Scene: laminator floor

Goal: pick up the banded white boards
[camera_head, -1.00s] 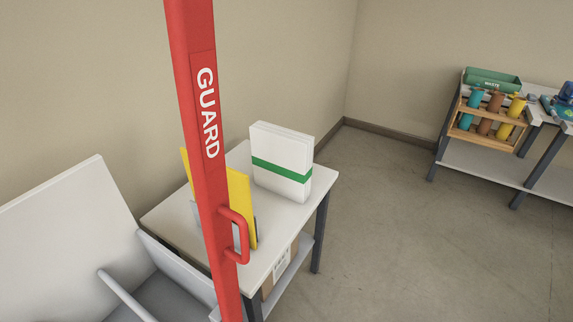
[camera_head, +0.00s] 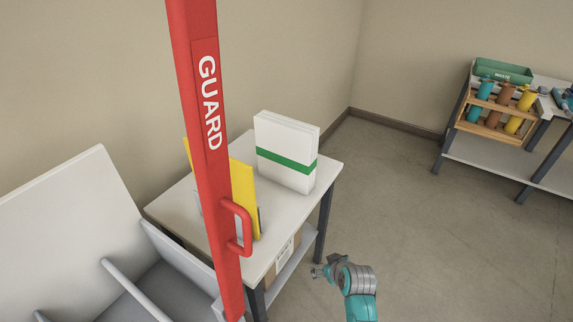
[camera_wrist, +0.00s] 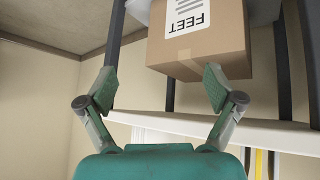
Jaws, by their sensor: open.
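The banded white boards (camera_head: 287,148) stand upright as one block on the small white table (camera_head: 186,205) in the head view, with a green band around their middle. My gripper (camera_head: 316,272) shows in the head view low and right of the table, in front of it and apart from the boards. In the wrist view my gripper (camera_wrist: 158,88) has its two fingers spread wide with nothing between them. The boards are not clearly seen in the wrist view.
A red GUARD post (camera_head: 209,130) with a handle stands before the table's left part. Yellow boards (camera_head: 243,200) stand left of the white boards. A cardboard box (camera_wrist: 203,48) sits on the table's lower shelf. A bench (camera_head: 490,165) with bottles stands at right; floor between is clear.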

